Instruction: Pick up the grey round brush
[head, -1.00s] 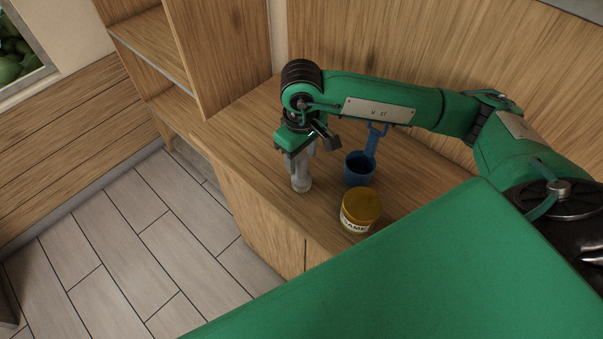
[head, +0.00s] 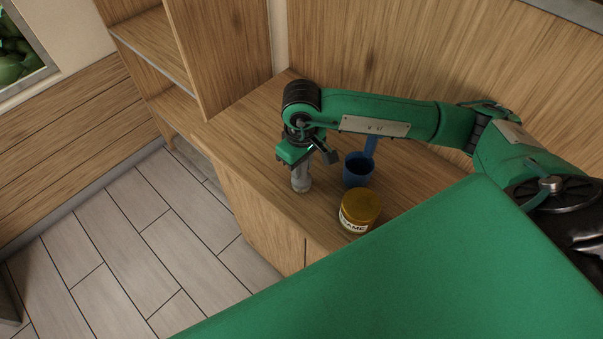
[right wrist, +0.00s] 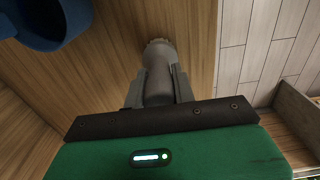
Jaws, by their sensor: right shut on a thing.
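The grey round brush (head: 301,183) stands upright on the wooden counter in the head view, near its left front edge. My right gripper (head: 297,167) points down over it and is shut on its upper part. In the right wrist view the brush (right wrist: 157,66) lies between the two fingers of the right gripper (right wrist: 157,88), which press on its sides. The lower end of the brush appears to be at the counter surface; I cannot tell whether it touches. My left gripper is not in view.
A blue cup-shaped scoop with an upright handle (head: 357,172) stands close to the right of the brush. A yellow-lidded jar (head: 360,207) stands nearer the front edge. The counter (head: 245,125) is clear to the left and behind. Wooden shelves (head: 150,50) rise at the left.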

